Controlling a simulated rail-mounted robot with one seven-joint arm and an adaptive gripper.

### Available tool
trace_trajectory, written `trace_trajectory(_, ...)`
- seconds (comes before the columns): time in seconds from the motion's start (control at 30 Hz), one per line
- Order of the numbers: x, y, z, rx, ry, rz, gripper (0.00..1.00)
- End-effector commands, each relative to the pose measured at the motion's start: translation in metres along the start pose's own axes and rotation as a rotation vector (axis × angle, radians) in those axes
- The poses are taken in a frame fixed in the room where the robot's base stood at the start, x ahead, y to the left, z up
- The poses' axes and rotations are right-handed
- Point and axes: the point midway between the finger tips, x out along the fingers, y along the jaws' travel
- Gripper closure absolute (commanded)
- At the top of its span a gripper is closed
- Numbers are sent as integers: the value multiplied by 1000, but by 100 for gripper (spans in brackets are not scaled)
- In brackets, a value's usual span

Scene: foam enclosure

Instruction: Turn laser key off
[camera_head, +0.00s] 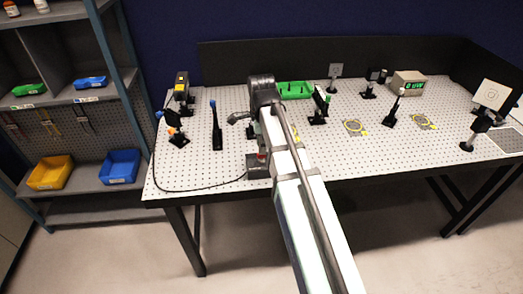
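A small dark grey box (258,173) sits at the front edge of the perforated optical table (340,150), partly hidden behind my arm. A small red spot (262,157) shows on its top. A black cable runs from the box along the left of the table. I cannot make out a key on it. My arm reaches over the table from the front. A dark part at its far end, probably my gripper (239,118), points left above the table, behind the box. It is too small to tell whether the fingers are open or shut.
Black posts and mounts stand at left, one yellow-topped (182,83). A green tray (294,90), a display box (408,83) and more optics stand at the back and right. A shelf (75,100) with blue and yellow bins is left of the table. Dark panels close the back.

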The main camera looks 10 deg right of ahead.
Motion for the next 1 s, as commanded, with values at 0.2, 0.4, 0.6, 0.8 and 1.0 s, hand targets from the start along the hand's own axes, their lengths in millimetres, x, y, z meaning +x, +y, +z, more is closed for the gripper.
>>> trace_trajectory(0.2, 26, 1, 0, 0, 0, 2, 66)
trace_trajectory(0.4, 38, 0, 0, 0, 0, 0, 66)
trace_trajectory(0.6, 40, 0, 0, 0, 0, 0, 66)
trace_trajectory(0.8, 40, 0, 0, 0, 0, 0, 87)
trace_trajectory(1.0, 40, 0, 0, 0, 0, 0, 100)
